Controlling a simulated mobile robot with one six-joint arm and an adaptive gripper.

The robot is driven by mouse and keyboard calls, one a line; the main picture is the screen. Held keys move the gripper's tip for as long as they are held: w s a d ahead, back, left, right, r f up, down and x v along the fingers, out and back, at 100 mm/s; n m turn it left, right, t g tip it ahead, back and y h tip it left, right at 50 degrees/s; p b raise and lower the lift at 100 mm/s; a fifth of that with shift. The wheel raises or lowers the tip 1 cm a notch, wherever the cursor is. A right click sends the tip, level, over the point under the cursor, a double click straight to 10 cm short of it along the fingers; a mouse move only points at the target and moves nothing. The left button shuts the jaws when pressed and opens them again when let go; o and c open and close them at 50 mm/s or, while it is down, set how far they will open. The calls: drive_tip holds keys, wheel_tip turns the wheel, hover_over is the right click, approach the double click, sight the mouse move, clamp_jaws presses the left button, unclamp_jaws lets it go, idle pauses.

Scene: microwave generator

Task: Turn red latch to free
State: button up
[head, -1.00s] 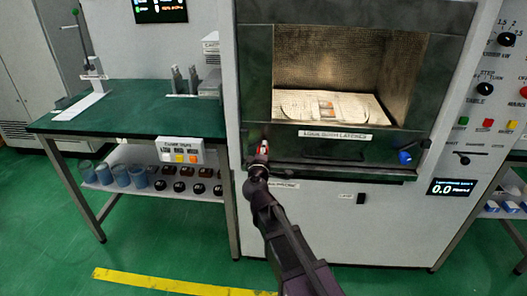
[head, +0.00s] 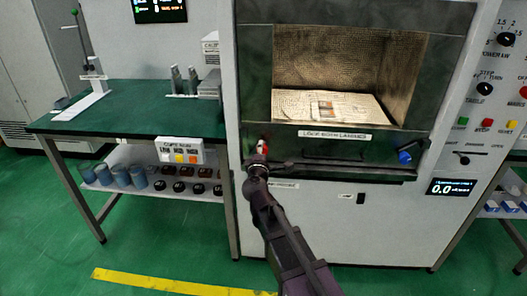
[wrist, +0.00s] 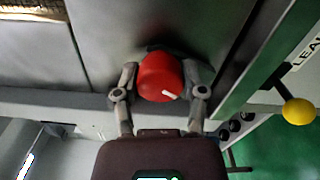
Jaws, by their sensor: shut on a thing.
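The red latch (wrist: 160,76) is a round red knob with a white pointer mark in the wrist view. The mark points to the lower right of that picture. My gripper (wrist: 165,88) has one finger on each side of the knob and is shut on it. In the head view the red latch (head: 263,143) shows as a small red spot at the lower left of the oven opening. My gripper (head: 258,160) reaches it from below and hides part of it.
A blue latch (head: 405,157) sits at the right of the opening. The oven cavity (head: 345,60) is open, with a patterned board (head: 330,106) inside. A green bench (head: 130,112) stands left. A yellow ball-ended lever (wrist: 299,111) is at the right of the wrist view.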

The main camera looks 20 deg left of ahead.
drive_tip(key=o, duration=1.2)
drive_tip(key=shift+w, duration=0.1)
drive_tip(key=shift+c, duration=0.2)
drive_tip(key=shift+s, duration=0.2)
drive_tip(key=v, duration=1.1)
drive_tip(key=shift+s+d, duration=0.2)
drive_tip(key=shift+s, duration=0.15)
